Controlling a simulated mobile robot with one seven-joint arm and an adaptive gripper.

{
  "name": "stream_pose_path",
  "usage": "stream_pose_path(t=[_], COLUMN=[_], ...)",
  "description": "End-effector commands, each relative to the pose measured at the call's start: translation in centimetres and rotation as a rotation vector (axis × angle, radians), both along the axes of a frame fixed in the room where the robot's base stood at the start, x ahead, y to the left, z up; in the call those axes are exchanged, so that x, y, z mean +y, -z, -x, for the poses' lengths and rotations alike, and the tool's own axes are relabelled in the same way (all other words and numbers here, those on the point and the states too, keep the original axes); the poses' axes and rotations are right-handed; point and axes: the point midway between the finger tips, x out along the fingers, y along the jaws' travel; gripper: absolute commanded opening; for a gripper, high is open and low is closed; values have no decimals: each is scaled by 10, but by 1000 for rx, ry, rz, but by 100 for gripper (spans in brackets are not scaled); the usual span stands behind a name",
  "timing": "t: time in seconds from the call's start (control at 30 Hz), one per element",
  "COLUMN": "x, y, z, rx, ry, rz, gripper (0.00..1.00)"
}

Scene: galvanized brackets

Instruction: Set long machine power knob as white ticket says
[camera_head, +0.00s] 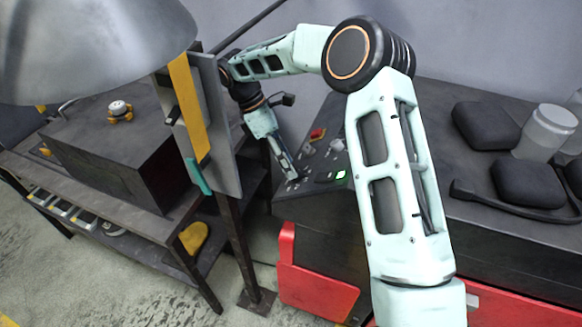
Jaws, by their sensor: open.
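A dark machine with a sloped control panel (322,186) stands in the middle, partly behind my arm. The power knob cannot be picked out at this size. No white ticket can be made out or read.
A workbench (60,152) with a dark block stands at left. An upright grey board (210,125) with a yellow strip stands close left of my arm. Dark pads (487,125) and a clear jar (546,132) lie at right. A red panel (312,285) is low in front.

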Motion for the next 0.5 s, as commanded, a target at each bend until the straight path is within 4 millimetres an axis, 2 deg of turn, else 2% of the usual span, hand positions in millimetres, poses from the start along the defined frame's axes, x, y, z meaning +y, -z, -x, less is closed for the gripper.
stream_pose_path(t=[0.2,0.5], x=[-10,-11], y=[20,25], z=[4,5], rx=[0,-1], ry=[0,0], rz=[-1,-1], gripper=[47,47])
